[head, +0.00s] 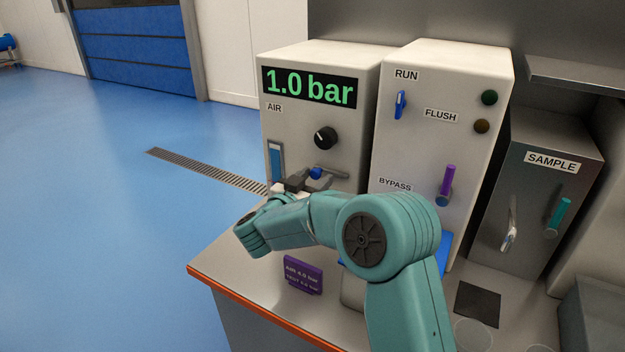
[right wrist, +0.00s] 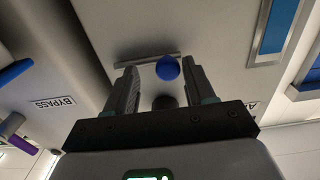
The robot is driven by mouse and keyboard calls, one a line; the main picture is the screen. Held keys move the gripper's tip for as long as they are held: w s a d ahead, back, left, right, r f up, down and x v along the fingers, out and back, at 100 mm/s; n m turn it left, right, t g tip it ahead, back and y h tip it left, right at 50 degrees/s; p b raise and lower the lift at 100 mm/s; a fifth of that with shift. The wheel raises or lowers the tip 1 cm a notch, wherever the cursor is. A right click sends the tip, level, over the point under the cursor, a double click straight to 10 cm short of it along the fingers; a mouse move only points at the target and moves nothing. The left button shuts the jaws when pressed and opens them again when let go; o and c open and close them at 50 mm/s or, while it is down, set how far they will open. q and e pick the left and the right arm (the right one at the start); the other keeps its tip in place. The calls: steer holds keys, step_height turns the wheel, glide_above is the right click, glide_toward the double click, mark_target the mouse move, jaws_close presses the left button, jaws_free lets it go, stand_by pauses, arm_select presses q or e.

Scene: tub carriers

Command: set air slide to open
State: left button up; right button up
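The grey panel box marked AIR (head: 365,125) has a green display reading 1.0 bar (head: 309,88) and a black dial (head: 325,138). Low on its front is a blue ball knob (head: 316,173) by a grey horizontal bar, which I take as the air slide. My right gripper (head: 305,180) is at this knob. In the right wrist view, the open fingers of my right gripper (right wrist: 160,82) stand on either side of the blue knob (right wrist: 168,68); the right finger is very near it, and contact is unclear. The slide's marks are hidden. My left gripper is out of view.
To the right stands a box with RUN, FLUSH and a purple BYPASS lever (head: 446,180). A dark SAMPLE box (head: 545,195) with a teal lever is further right. A purple sign (head: 303,275) stands on the orange-edged counter (head: 237,290). Blue floor lies open at left.

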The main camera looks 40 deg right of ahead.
steer(key=shift+w+a, duration=0.1)
steer(key=shift+w, duration=0.15)
steer(key=shift+a, duration=0.25)
steer(key=v, duration=1.6)
steer(key=shift+s, duration=0.15)
